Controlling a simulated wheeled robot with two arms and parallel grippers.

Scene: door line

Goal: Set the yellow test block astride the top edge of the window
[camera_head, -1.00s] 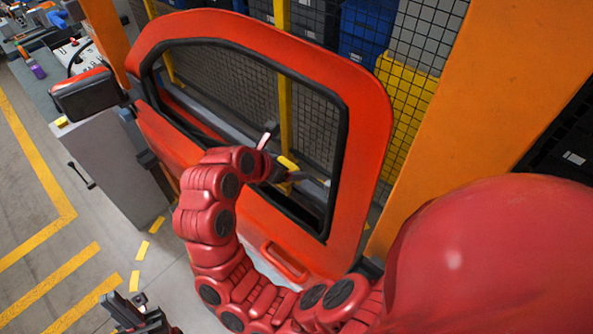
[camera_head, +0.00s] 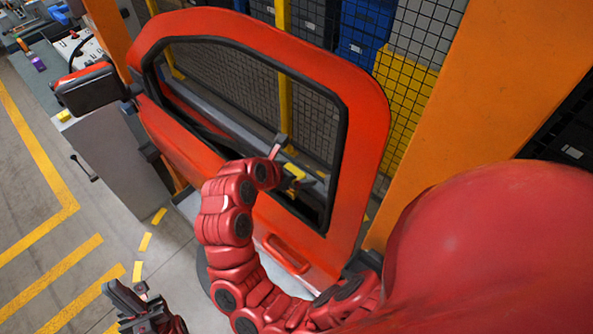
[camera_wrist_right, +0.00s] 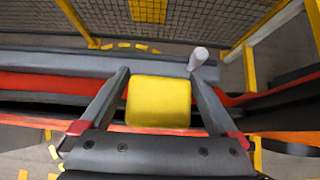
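The yellow test block (camera_wrist_right: 159,102) sits between the fingertips of my right gripper (camera_wrist_right: 160,88) in the right wrist view. The fingers appear to touch its two sides, so the gripper looks shut on it. The block also shows small in the head view (camera_head: 294,171), beside the right gripper (camera_head: 288,163). It is over the lower part of the red door's window opening, in front of a grey bar (camera_head: 225,115) in the picture. Whether it touches an edge is hidden. My left gripper (camera_head: 128,302) is at the lower left, away from the door; its fingers are unclear.
The red door (camera_head: 365,120) has a handle (camera_head: 287,255) below the window. A pale cylinder (camera_wrist_right: 198,59) stands by the right finger. A mirror (camera_head: 88,88), an orange post (camera_head: 470,120) and mesh fencing (camera_head: 425,35) surround the door.

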